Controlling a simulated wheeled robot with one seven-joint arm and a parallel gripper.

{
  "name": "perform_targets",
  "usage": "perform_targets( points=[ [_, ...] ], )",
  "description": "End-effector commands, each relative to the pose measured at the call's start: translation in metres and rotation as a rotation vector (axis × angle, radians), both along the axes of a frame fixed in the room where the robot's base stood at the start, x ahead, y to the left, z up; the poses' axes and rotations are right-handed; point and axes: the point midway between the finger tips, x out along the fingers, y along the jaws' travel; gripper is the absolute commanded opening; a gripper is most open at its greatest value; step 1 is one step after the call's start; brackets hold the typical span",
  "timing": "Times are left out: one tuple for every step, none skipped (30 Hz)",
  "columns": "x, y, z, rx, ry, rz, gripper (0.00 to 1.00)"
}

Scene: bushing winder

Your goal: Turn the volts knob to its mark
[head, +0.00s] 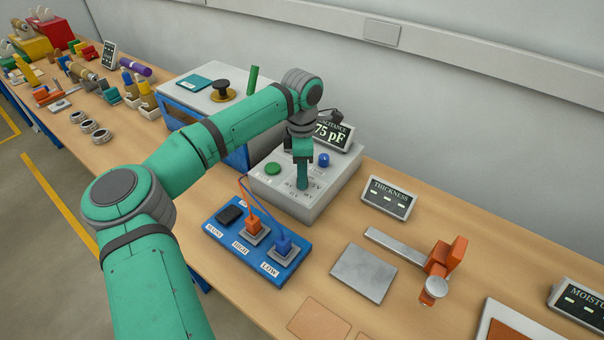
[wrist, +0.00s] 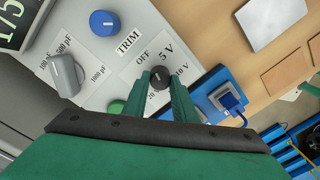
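The volts knob (wrist: 159,77) is small and black, on a white plate lettered OFF, 5 V, 10 V and 20 V. In the wrist view my gripper (wrist: 159,80) has one green finger on each side of it, and both appear to touch it. A small pale pointer shows on the knob's top, too small to read its exact direction. Part of the lower lettering is hidden by the fingers. In the head view my gripper (head: 303,186) points down over the grey capacitance box (head: 313,207) and hides the knob.
On the same box are a blue TRIM knob (wrist: 104,23), a grey range knob (wrist: 66,75) and a green button (head: 273,168). A blue switch board (head: 230,237) with plugged leads stands in front. The thickness display (head: 389,198) is to the right.

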Motion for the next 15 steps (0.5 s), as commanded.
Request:
perform_targets(
  points=[
    [0.0000, -0.0001, 0.0001, 0.000, 0.000, 0.000, 0.08],
    [0.0000, -0.0001, 0.0001, 0.000, 0.000, 0.000, 0.03],
    [0.0000, -0.0001, 0.0001, 0.000, 0.000, 0.000, 0.03],
    [0.0000, -0.0001, 0.0001, 0.000, 0.000, 0.000, 0.03],
    [0.0000, -0.0001, 0.0002, 0.000, 0.000, 0.001, 0.03],
    [0.0000, -0.0001, 0.0003, 0.000, 0.000, 0.007, 0.03],
    [0.0000, -0.0001, 0.0004, 0.000, 0.000, 0.016, 0.03],
    [0.0000, -0.0001, 0.0004, 0.000, 0.000, 0.029, 0.03],
    [0.0001, -0.0001, 0.0005, 0.000, 0.000, 0.053, 0.03],
    [0.0002, 0.0000, 0.0005, 0.000, 0.000, 0.075, 0.03],
    [0.0003, 0.0001, 0.0006, 0.001, -0.001, 0.100, 0.03],
    [0.0004, 0.0003, 0.0008, 0.002, -0.002, 0.136, 0.03],
    [0.0003, 0.0003, 0.0009, 0.001, -0.001, 0.162, 0.03],
    [0.0002, 0.0002, 0.0010, 0.001, -0.001, 0.188, 0.03],
    [0.0001, 0.0000, 0.0008, 0.000, -0.001, 0.220, 0.03]
  ],
)
